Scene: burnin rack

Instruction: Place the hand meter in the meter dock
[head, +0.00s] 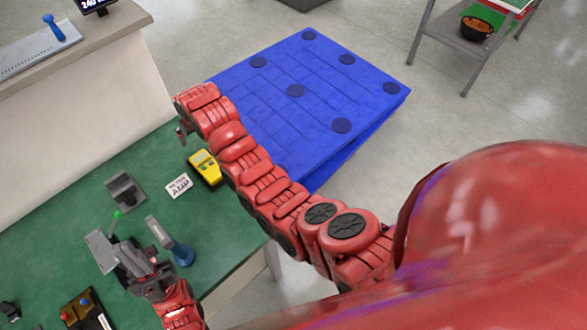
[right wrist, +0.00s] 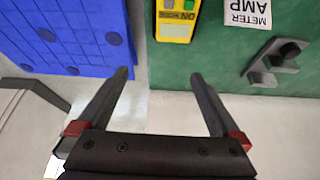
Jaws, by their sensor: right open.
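The yellow hand meter (head: 204,166) lies on the green bench beside my right arm. Its lower part shows in the right wrist view (right wrist: 174,28), beyond my right gripper's fingertips. My right gripper (right wrist: 160,75) is open, with nothing between its fingers. In the head view it is mostly hidden behind its arm; a fingertip (head: 182,136) shows. The grey bracket that looks like the meter dock (head: 125,191) stands left of the meter; it also shows in the right wrist view (right wrist: 272,62). My left gripper (head: 128,240) appears open over the bench, nearer than the dock.
A white METER AMP card (head: 178,186) lies between the dock and meter. A blue-based object (head: 183,255) and green knob (head: 118,215) are near my left gripper. A black-and-yellow device (head: 84,312) is at lower left. A large blue platform (head: 320,90) stands beyond the bench.

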